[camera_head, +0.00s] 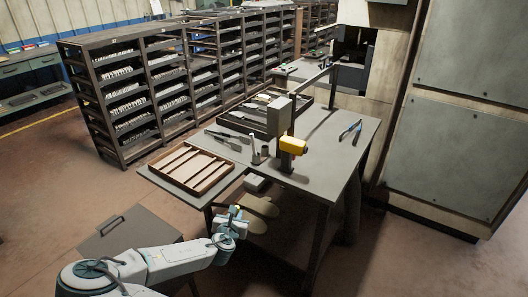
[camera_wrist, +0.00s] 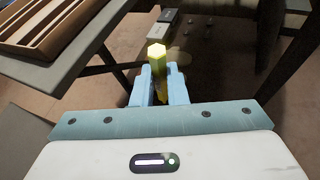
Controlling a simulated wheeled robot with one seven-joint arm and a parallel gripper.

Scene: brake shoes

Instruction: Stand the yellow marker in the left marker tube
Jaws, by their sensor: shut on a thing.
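My gripper (camera_wrist: 154,88) is shut on the yellow marker (camera_wrist: 157,53), which sticks up between the two light-blue fingers in the wrist view. In the head view my gripper (camera_head: 236,214) is low in front of the workbench, below and beside the wooden tray, and the marker is too small there to make out clearly. Two small upright holders that look like the marker tubes stand close together near the bench's front edge: a left, paler one (camera_head: 256,158) and a right, darker one (camera_head: 265,151). My gripper is well apart from both. Their openings are too small to see into.
A wooden compartment tray (camera_head: 193,167) lies on a side shelf left of the tubes. A post with a yellow device (camera_head: 293,145) stands right of them. Pliers (camera_head: 350,130) lie further right on the bench (camera_head: 325,155). A dark tray (camera_head: 245,122) is behind.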

